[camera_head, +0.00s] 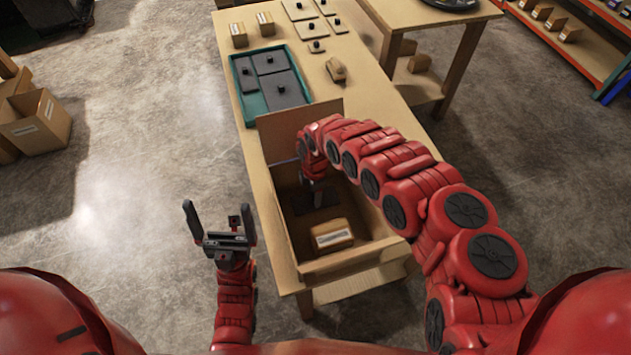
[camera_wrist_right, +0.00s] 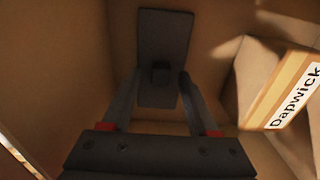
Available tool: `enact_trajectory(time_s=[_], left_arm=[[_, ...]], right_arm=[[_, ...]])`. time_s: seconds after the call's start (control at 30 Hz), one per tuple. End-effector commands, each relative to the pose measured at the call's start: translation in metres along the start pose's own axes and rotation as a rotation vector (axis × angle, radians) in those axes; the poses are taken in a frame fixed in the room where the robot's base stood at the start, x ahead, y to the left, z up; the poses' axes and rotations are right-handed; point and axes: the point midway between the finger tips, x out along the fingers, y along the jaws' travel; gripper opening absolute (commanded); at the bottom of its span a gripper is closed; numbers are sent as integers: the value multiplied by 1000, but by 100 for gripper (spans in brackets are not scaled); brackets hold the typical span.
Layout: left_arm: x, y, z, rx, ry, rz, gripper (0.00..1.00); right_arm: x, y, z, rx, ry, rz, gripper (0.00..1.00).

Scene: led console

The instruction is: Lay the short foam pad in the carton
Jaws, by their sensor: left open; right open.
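The open carton (camera_head: 345,260) stands on the near end of the table. A small dark foam pad (camera_head: 300,205) with a block-like knob lies inside it, beyond a labelled box (camera_head: 333,235). In the right wrist view the pad (camera_wrist_right: 163,35) lies flat on the carton floor, its knob between my finger tips. My right gripper (camera_head: 316,190) reaches down into the carton and is open, its fingers (camera_wrist_right: 160,80) on either side of the knob with gaps. My left gripper (camera_head: 217,208) is open and empty, left of the table.
A teal tray (camera_head: 237,90) with several dark pads lies beyond the carton. Small boxes (camera_head: 239,35) and thin plates with knobs (camera_head: 299,10) sit farther back. Cartons (camera_head: 35,122) stand on the floor at left. The labelled box (camera_wrist_right: 288,90) is close right of my right gripper.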

Motion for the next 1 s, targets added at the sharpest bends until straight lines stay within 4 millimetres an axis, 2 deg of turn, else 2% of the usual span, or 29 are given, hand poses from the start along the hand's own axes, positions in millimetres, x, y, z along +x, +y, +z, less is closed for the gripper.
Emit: enact_trajectory(time_s=[0.17, 0.6, 0.73, 1.0], left_arm=[[-5, 0, 1, 0, 0, 0, 100], [-10, 0, 2, 0, 0, 0, 100], [-11, 0, 2, 0, 0, 0, 100], [-11, 0, 2, 0, 0, 0, 100]], right_arm=[[-22, 0, 3, 1, -6, 1, 60], [-98, 1, 4, 2, -8, 1, 60], [-109, 0, 3, 2, -6, -1, 60], [-113, -1, 2, 2, -4, -3, 60]])
